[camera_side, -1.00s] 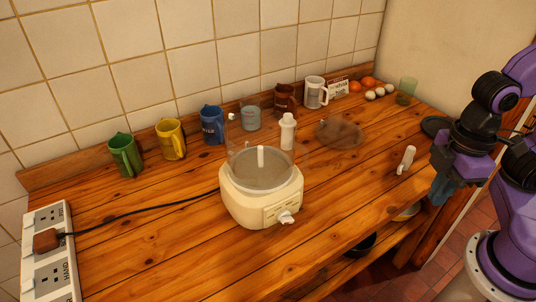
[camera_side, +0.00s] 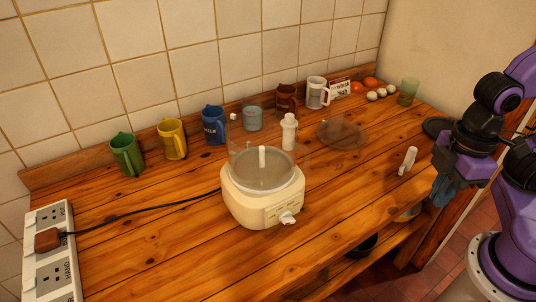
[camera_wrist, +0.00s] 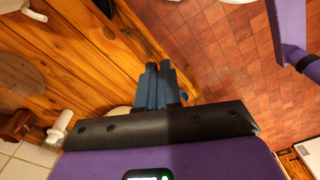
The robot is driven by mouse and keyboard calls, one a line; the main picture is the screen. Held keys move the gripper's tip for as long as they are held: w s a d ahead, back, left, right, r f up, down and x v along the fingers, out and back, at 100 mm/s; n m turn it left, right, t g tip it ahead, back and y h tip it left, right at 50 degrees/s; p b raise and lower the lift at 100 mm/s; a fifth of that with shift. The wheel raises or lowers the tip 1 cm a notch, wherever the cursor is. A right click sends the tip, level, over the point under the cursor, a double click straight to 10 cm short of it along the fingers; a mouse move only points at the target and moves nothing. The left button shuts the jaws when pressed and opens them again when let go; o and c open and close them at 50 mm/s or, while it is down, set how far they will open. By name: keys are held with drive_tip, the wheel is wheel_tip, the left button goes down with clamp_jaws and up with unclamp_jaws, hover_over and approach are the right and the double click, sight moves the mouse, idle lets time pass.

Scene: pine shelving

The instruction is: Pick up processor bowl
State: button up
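The processor bowl (camera_side: 280,172) is clear and hard to make out. It appears to sit on the cream processor base (camera_side: 262,208), around a white central post. My gripper (camera_side: 443,190) is at the right edge of the table, well to the right of the bowl and apart from it. In the wrist view, my gripper's blue fingers (camera_wrist: 160,84) lie close together with nothing visible between them.
A white bottle (camera_side: 289,132) stands behind the bowl. A clear dark disc (camera_side: 341,134) and a small white part (camera_side: 408,160) lie to the right. Several mugs, including a blue mug (camera_side: 214,125), line the wall. A black cord runs left to a socket strip (camera_side: 55,285). The front table is clear.

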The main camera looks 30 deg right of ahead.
drive_tip(key=o, duration=1.2)
drive_tip(key=shift+c, duration=0.2)
drive_tip(key=w+a+r+m, duration=0.75)
drive_tip(key=w+m, duration=0.35)
drive_tip(key=m, duration=0.3)
drive_tip(key=w+a+r+m, duration=0.75)
drive_tip(key=w+m, duration=0.35)
drive_tip(key=m, duration=0.3)
wheel_tip(320, 180, down, 11)
drive_tip(key=shift+f, duration=0.1)
drive_tip(key=shift+w+a+f, duration=0.1)
drive_tip(key=shift+a+f, duration=0.05)
drive_tip(key=shift+f, duration=1.4)
drive_tip(key=shift+a+f, duration=0.1)
drive_tip(key=shift+f, duration=1.4)
